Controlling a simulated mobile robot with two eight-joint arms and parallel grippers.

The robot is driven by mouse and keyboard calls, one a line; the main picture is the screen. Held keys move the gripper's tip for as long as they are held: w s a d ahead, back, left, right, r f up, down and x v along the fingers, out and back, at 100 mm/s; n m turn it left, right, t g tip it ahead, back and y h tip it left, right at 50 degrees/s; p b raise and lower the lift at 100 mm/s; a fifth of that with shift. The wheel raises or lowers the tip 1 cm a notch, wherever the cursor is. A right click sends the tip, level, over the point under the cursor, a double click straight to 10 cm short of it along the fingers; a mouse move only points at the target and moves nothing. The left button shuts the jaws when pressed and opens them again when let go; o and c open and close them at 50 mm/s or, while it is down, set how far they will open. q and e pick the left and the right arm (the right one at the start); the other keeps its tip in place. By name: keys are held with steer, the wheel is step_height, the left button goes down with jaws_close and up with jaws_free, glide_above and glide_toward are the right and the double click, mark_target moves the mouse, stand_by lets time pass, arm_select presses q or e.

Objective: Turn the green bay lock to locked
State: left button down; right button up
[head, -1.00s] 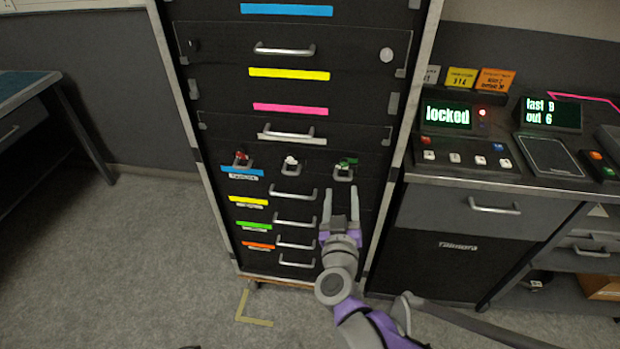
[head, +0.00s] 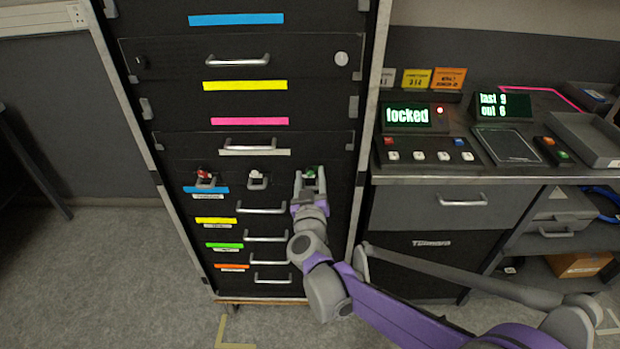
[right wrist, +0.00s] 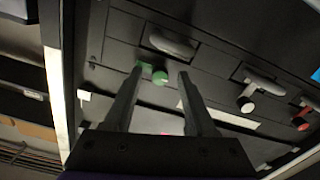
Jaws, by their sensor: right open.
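The green bay lock (head: 309,174) is a small green knob, the rightmost of three on the black cabinet front. My right gripper (head: 310,171) is at it, with a finger on either side in the head view. I cannot tell which way the lock is turned. My left gripper is not in view.
A white knob (head: 255,176) and a red knob (head: 204,174) sit left of the green one. Drawer handles (head: 262,209) stick out below. The console at right has a display (head: 407,115) reading "locked" and several buttons. Open floor lies at left.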

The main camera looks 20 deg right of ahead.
jaws_close()
stand_by(0.3)
steer(key=shift+m, duration=0.4)
steer(key=m, duration=0.4)
steer(key=shift+p, duration=0.4)
steer(key=m, duration=0.4)
steer(key=shift+p, duration=0.35)
steer(key=m, duration=0.5)
steer(key=shift+p, duration=0.35)
steer(key=shift+m+p, duration=0.3)
steer(key=shift+m, duration=1.7)
